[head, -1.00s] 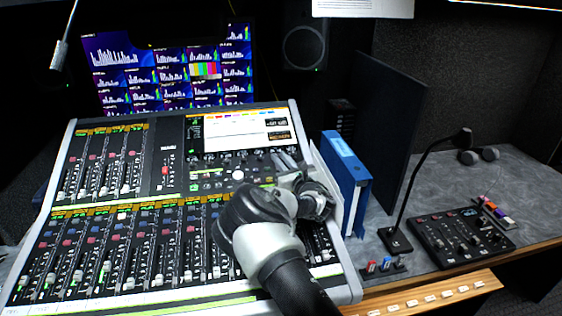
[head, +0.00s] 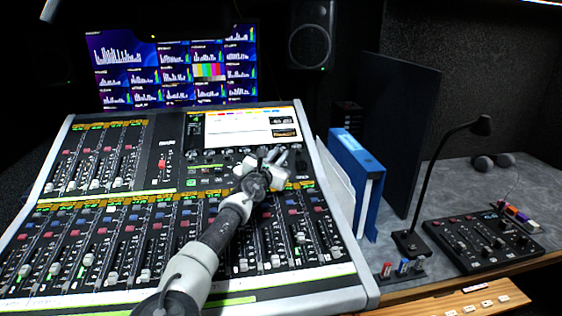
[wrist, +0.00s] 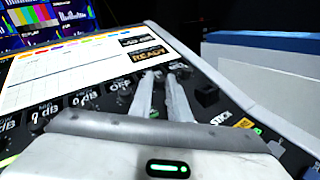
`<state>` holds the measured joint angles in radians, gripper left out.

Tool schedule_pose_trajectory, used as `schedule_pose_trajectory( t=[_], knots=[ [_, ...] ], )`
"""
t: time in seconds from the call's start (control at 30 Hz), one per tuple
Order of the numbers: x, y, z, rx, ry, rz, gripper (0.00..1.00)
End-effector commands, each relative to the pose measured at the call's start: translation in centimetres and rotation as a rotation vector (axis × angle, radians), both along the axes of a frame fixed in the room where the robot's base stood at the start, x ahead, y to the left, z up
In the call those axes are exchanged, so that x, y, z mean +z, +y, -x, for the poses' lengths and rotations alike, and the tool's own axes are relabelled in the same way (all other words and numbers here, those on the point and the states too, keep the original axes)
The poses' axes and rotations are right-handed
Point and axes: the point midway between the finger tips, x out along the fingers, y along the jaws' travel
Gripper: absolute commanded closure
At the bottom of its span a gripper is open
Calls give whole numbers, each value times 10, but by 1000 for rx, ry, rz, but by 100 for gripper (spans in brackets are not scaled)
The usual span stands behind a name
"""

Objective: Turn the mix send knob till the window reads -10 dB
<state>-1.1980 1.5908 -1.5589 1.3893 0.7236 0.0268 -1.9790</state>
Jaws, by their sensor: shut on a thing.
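The mixing console (head: 172,178) has a bright screen (head: 240,125) at its upper right, with a row of small knobs below it. The dark readout window (head: 283,121) sits at the screen's right end; it also shows in the wrist view (wrist: 133,41), its digits too small to read surely. A "READY" box is under it. My gripper (head: 275,153) is at the right part of the knob row. In the wrist view its fingers (wrist: 163,76) are close together, shut on the mix send knob (wrist: 157,72), which is mostly hidden between the tips.
A blue binder (head: 356,170) stands right of the console. Beyond it are a gooseneck microphone (head: 432,185) and a small control box (head: 480,240). A monitor (head: 175,65) stands behind. The console's faders lie under my arm.

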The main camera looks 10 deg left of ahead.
Motion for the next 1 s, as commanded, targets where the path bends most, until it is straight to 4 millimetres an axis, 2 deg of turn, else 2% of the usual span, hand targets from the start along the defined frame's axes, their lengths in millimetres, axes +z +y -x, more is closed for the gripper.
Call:
schedule_pose_trajectory(
  t=[0.03,0.4,0.97,1.0],
  knots=[
    [2,5,-1,-20,2,-4,100],
    [4,8,-2,-164,21,-70,100],
    [3,8,-3,-188,22,-82,100],
    [3,8,-3,-188,22,-82,79]
  ],
)
